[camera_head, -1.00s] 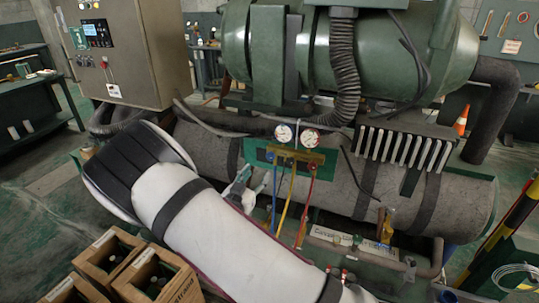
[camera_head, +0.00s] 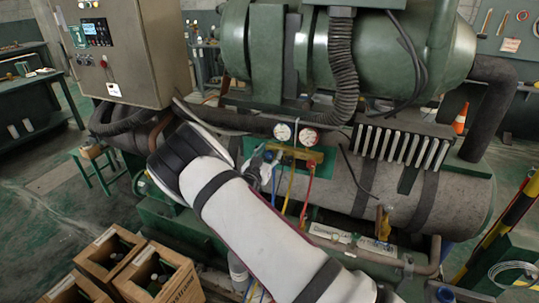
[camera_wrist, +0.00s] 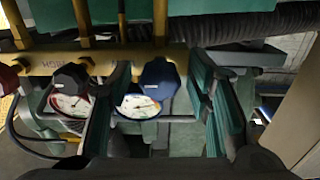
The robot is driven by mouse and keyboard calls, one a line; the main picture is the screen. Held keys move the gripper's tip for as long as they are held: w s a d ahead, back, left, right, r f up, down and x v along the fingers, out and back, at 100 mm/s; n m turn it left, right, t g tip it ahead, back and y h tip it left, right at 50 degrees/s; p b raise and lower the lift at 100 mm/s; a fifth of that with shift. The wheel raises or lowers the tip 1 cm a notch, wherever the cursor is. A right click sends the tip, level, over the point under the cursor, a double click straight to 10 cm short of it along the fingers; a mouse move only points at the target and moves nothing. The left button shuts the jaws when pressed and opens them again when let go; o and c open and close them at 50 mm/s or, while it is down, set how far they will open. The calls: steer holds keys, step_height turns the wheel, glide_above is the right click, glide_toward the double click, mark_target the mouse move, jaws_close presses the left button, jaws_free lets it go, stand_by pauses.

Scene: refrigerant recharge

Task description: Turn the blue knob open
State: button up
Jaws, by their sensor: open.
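The blue knob (camera_wrist: 159,78) sticks out from the brass manifold bar (camera_wrist: 205,60) in the wrist view, which looks upside down. My gripper (camera_wrist: 160,70) is open, with one finger on each side of the blue knob. The left finger lies between the blue knob and a black knob (camera_wrist: 71,79); there is clear room between the right finger and the blue knob. I see no contact with it. In the head view my gripper (camera_head: 262,163) is at the manifold's left end, and I cannot make out the blue knob there.
Two round gauges, one left (camera_head: 282,132) and one right (camera_head: 308,137), sit above the manifold. Blue, yellow and red hoses (camera_head: 307,187) hang below. A red knob (camera_wrist: 8,77) is at the wrist view's left edge. Crates with bottles (camera_head: 158,275) stand at the lower left.

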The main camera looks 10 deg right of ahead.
jaws_close()
steer(key=n+b, duration=0.3)
steer(key=n, duration=0.1)
steer(key=shift+w+a+f+n, duration=0.1)
steer(key=shift+n, duration=0.2)
steer(key=n+b, duration=0.2)
steer(key=n, duration=0.3)
steer(key=n+b, duration=0.2)
steer(key=n, duration=0.4)
steer(key=shift+a+f, duration=0.1)
steer(key=n+b, duration=0.1)
steer(key=n, duration=0.3)
steer(key=shift+n, duration=0.3)
